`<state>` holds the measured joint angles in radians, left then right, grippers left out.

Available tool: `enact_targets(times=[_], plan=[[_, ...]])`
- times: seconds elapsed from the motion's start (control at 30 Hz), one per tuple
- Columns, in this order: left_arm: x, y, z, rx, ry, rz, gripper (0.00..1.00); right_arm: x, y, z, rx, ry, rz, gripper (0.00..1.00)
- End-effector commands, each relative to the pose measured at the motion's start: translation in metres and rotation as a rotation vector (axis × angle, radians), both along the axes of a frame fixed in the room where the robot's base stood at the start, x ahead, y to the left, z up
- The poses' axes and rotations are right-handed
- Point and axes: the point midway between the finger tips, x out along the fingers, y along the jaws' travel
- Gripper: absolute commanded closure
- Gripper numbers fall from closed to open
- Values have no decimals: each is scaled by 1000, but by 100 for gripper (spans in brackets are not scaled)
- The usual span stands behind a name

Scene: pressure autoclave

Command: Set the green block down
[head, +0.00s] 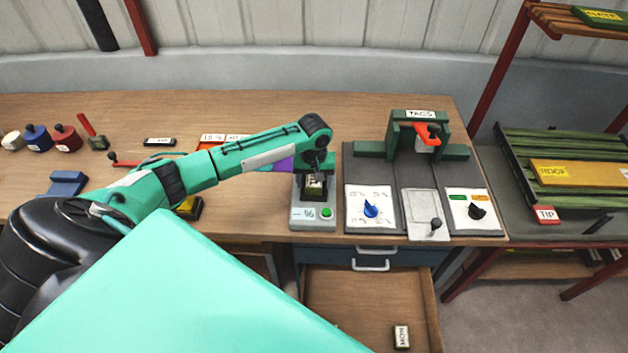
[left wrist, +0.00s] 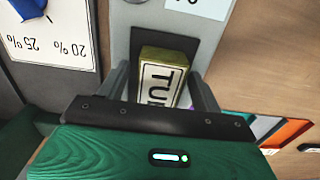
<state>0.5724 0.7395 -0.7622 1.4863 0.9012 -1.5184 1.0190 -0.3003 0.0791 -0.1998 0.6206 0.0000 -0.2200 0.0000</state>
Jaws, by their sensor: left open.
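The olive-green block (left wrist: 168,57) with a white label starting "TU" sits on the dark pad of a small grey device (head: 298,218) with a green button. It also shows small in the head view (head: 316,191), under my left gripper (head: 317,172). In the left wrist view, the two fingers of my left gripper (left wrist: 161,90) stand on either side of the block, apart, with gaps visible. The gripper is open. The lower part of the block is hidden behind the gripper body. My right gripper is not in view.
A panel with a blue dial (head: 371,208) and a black dial (head: 478,211) lies right of the device. A green TAGS stand (head: 452,152) is behind it. An open drawer (head: 345,300) juts out below. Coloured weights (head: 65,139) stand at the left.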

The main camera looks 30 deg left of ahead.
Motion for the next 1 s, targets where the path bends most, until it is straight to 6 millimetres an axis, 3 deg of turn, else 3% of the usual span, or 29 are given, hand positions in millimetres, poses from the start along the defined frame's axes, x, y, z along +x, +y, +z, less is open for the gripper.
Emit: enact_targets(times=[0.27,0.7,1.0], plan=[[1,1,18,0,-4,-1,33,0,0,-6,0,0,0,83],[1,0,106,-2,-3,0,33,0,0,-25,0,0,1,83],[0,0,123,0,0,0,33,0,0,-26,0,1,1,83]])
